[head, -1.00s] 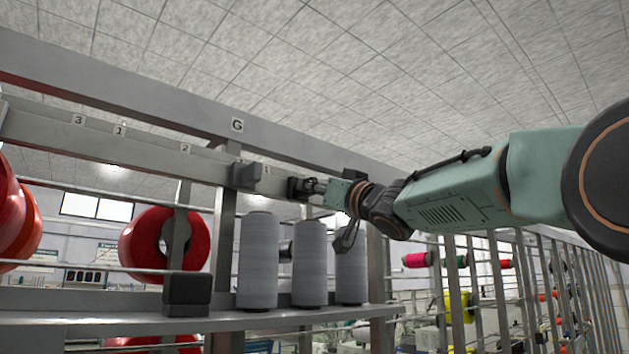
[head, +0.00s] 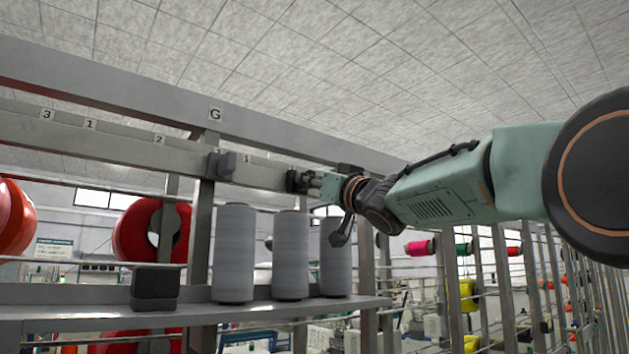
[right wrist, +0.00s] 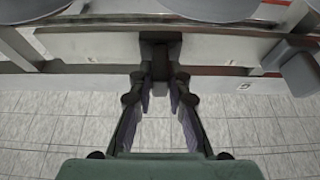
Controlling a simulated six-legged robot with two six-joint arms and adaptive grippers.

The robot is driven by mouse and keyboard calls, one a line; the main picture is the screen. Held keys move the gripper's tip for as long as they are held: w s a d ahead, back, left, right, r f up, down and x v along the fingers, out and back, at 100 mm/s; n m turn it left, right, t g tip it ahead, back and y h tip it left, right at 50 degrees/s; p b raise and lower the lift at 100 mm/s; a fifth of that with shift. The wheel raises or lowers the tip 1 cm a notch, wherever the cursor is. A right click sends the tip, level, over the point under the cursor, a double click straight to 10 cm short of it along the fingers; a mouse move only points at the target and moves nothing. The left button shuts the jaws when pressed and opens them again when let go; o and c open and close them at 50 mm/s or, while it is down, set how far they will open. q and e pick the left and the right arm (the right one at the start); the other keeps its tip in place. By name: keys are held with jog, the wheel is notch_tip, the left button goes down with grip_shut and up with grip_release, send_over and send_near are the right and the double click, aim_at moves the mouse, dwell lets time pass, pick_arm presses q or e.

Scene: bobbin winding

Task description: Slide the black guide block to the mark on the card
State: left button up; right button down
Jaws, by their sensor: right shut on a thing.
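The black guide block (head: 293,181) sits on the grey rail (head: 120,133) above the cones, right of a grey block. My right gripper (head: 308,184) is shut on it from the right side in the head view. In the right wrist view the dark block (right wrist: 160,62) is between the finger ends of my right gripper (right wrist: 160,84), against the rail (right wrist: 95,48). Small number cards are on the rail, among them a card 1 (head: 247,159) between the grey block and the black block. Which card bears the mark, I cannot tell. My left gripper is not in view.
A grey block (head: 223,164) sits on the rail to the left; it also shows in the right wrist view (right wrist: 300,72). Below, grey cones (head: 234,253) and a dark block (head: 156,287) stand on a shelf (head: 80,313). Red spools (head: 150,232) hang at left.

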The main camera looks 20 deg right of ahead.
jog(key=shift+s+a, duration=0.1)
jog(key=shift+a, duration=0.1)
jog(key=c, duration=1.7)
grip_release()
jog(key=o, duration=0.4)
jog(key=shift+s+d, duration=0.15)
jog(key=shift+s, duration=0.1)
jog(key=shift+w, duration=0.2)
